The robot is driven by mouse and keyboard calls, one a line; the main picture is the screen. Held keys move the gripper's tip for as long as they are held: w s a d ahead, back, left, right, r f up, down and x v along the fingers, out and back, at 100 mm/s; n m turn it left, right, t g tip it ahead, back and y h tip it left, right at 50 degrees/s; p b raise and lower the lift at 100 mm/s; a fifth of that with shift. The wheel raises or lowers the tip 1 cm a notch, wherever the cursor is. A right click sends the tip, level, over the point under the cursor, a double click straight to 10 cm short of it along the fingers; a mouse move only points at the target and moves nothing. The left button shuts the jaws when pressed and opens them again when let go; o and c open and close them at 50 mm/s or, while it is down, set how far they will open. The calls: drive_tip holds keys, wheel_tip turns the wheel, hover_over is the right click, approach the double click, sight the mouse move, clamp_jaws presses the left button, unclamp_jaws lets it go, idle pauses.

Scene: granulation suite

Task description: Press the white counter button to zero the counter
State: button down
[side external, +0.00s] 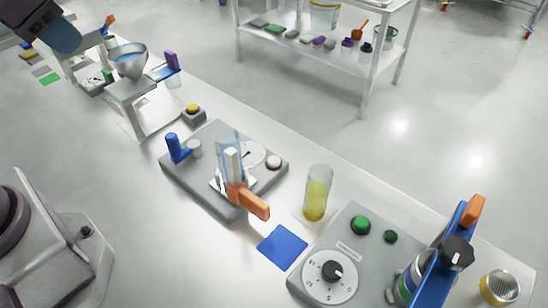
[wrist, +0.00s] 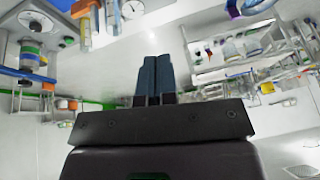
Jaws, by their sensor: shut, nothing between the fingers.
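The white counter button (side external: 274,162) is a small round cap near the right corner of a grey tester box (side external: 200,190) in the side external view. A white dial (side external: 252,154) sits beside it on the same box. My gripper (side external: 66,42) shows in part at the top left of that view, far from the button and above the table's far end. In the wrist view its dark blue fingers (wrist: 153,80) are together with nothing between them. In that view part of a white dial (wrist: 132,9) shows at the top edge; I cannot make out the button.
A clear tube with an orange handle (side external: 246,198) and a blue lever (side external: 175,148) stand up from the box. A yellow-filled cylinder (side external: 317,195), a yellow button (side external: 193,110) and a funnel stand (side external: 130,88) are nearby. A blue mat (side external: 282,247) lies in front.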

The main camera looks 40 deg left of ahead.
drive_tip(key=w+d+f+m+g+y, duration=0.1)
drive_tip(key=w+f+m+y, duration=0.15)
drive_tip(key=w+m, duration=0.45)
drive_tip(key=m+t+y, duration=0.3)
drive_tip(key=m, duration=0.7)
hover_over(272, 160)
wheel_tip(272, 160, down, 17)
drive_tip(key=shift+f, duration=0.2)
drive_tip(key=shift+s, duration=0.1)
drive_tip(key=shift+f, duration=4.4)
drive_tip(key=shift+f, duration=0.15)
drive_tip(key=shift+f, duration=0.25)
